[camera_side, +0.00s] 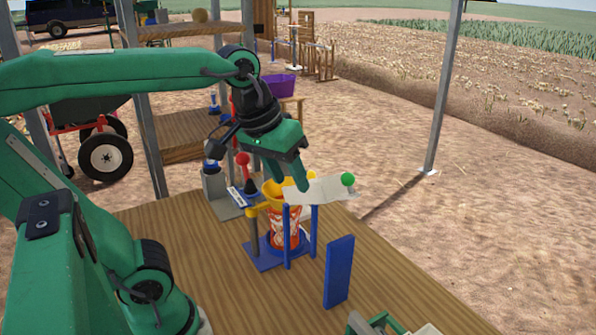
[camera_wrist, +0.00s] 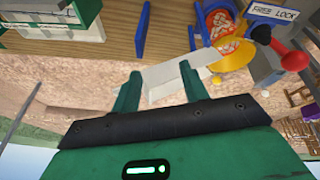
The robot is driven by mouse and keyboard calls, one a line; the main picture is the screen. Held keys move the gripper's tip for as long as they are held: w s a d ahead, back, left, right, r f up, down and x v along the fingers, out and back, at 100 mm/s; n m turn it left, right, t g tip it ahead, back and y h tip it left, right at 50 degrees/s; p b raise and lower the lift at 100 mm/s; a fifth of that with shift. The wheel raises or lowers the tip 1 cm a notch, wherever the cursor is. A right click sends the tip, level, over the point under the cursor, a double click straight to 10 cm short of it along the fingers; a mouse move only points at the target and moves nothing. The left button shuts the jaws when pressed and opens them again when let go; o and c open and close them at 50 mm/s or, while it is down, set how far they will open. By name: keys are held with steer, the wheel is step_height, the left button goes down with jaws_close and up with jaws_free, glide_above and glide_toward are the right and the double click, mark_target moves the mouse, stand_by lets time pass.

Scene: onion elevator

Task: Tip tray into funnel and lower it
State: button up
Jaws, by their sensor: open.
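The white tray (camera_side: 322,191) with a green knob (camera_side: 347,179) at its right end sits on blue posts (camera_side: 288,238), beside the yellow funnel (camera_side: 272,187). An orange-and-white patterned bag or container (camera_side: 284,228) stands under the funnel. My gripper (camera_side: 293,187) points down over the tray's left end, close to the funnel. In the wrist view, my gripper (camera_wrist: 159,70) has its fingers apart, with the white tray (camera_wrist: 168,75) behind and between them. The yellow funnel (camera_wrist: 233,53) is to their right. Whether a finger touches the tray, I cannot tell. The tray's contents are not visible.
A red-knobbed lever (camera_side: 243,160) and a lettered sign (camera_wrist: 273,13) stand beside the funnel. An upright blue panel (camera_side: 339,271) stands at the front of the wooden table (camera_side: 215,285). Green and white items (camera_side: 390,325) are at the bottom edge. The table's right side is mostly clear.

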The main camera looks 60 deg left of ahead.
mark_target(348, 173)
steer(key=shift+w+d+r+n+g, duration=0.5)
steer(key=shift+w+d+r+n, duration=0.3)
steer(key=shift+w+r+n, duration=0.55)
steer(key=shift+w+d+r+n+g, duration=0.5)
steer(key=shift+w+d+r+n, duration=0.3)
steer(key=shift+w+r+n, duration=0.65)
steer(key=shift+w+d+r+n+g, duration=0.5)
steer(key=shift+w+d+r+n, duration=0.45)
steer(key=shift+r, duration=0.65)
steer(key=shift+w+a+f, duration=0.1)
steer(key=shift+w+a, duration=0.05)
steer(key=shift+w, duration=0.05)
steer(key=shift+w+d+f, duration=0.1)
steer(key=shift+w+f, duration=0.05)
steer(key=shift+f, duration=1.1)
steer(key=shift+w+d+f, duration=0.1)
steer(key=shift+f, duration=1.2)
steer(key=shift+w+d+f, duration=0.1)
steer(key=shift+w+f, duration=0.05)
steer(key=shift+f, duration=1.1)
jaws_close()
